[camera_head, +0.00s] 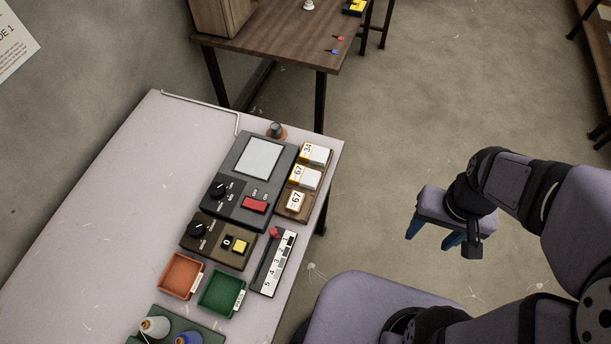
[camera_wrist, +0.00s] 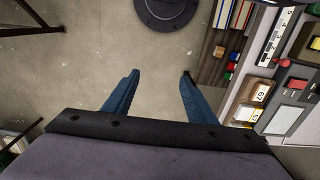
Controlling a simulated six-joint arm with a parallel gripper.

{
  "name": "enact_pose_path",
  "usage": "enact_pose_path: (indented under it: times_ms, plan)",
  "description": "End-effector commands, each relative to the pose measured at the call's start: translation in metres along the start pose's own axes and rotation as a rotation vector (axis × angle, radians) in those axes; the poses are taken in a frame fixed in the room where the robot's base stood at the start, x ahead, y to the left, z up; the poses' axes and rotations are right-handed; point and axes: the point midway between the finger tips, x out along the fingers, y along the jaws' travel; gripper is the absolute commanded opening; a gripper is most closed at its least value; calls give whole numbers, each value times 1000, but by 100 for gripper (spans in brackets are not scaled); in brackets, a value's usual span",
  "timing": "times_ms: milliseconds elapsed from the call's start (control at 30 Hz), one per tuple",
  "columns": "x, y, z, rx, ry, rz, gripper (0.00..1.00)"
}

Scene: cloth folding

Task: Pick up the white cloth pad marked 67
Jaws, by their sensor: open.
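A wooden rack (camera_head: 283,207) at the right edge of the pale table holds white pieces with number labels. The farthest is marked 34 (camera_head: 316,153). A white pad marked 67 (camera_head: 308,178) lies in the middle, and a smaller white piece marked 67 (camera_head: 295,201) lies nearest. I cannot tell which is cloth. Labels reading 67 also show at the right of the wrist view (camera_wrist: 262,92). My gripper (camera_head: 431,238) is open and empty, over the floor to the right of the table and apart from the rack. Its blue fingers also show in the wrist view (camera_wrist: 160,74).
Left of the rack is a dark device (camera_head: 229,189) with a pale plate and red button. Nearer are a switch box (camera_head: 218,243), a numbered strip (camera_head: 273,261), an orange tray (camera_head: 181,275) and a green tray (camera_head: 222,292). The table's left part is clear. A brown table (camera_head: 270,25) stands behind.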

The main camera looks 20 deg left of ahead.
Motion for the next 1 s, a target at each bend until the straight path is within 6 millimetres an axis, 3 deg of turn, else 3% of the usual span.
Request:
enact_pose_path:
  times_ms: [167,433,633,733,833,933,1000]
  plan:
    - [28,1,13,6,-79,0,52]
    - [98,3,56,13,-344,-1,52]
    - [153,29,63,-119,-480,62,52]
    - [192,46,41,-257,-444,102,52]
    - [239,55,-1,-438,-326,119,52]
    - [277,43,-53,-632,-151,92,52]
    - [293,24,-87,-753,-20,50,52]
